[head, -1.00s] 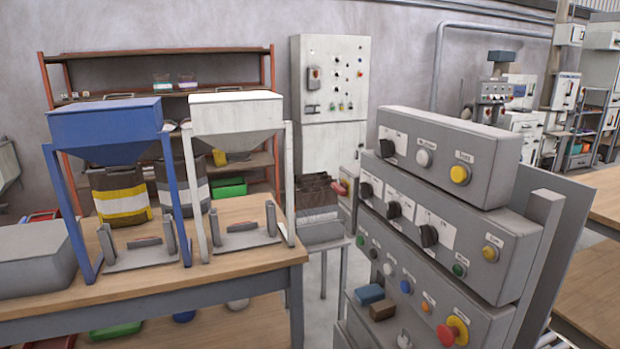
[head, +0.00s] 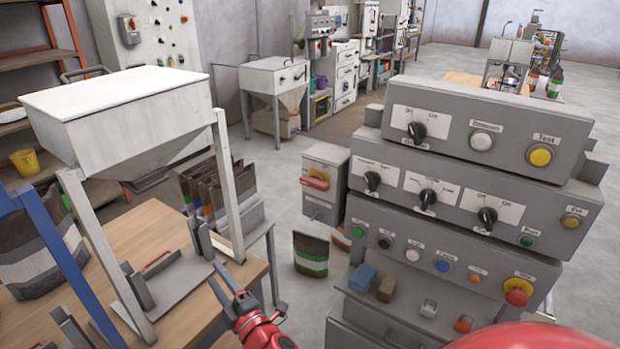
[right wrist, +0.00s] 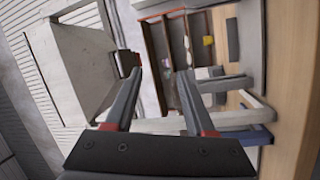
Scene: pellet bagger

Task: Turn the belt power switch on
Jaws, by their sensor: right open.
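The grey stepped control panel (head: 470,165) fills the right of the head view. Its top box has a black rotary knob (head: 417,131) on a white off/on plate. The middle box has several more black knobs, including one at the right (head: 487,217) on another plate. A side box carries a red handle on yellow (head: 315,180). The labels are too small for me to tell which is the belt power switch. My right gripper (head: 247,290) is open and empty, left of and apart from the panel; its spread fingers show in the right wrist view (right wrist: 160,72). My left gripper is out of view.
A white hopper (head: 120,100) stands on the wooden table (head: 175,225) at left, beside a blue frame (head: 60,260). Striped bags stand behind it, and one bag (head: 311,255) is on the floor. A red emergency button (head: 517,292) sits low on the panel. Floor beyond is open.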

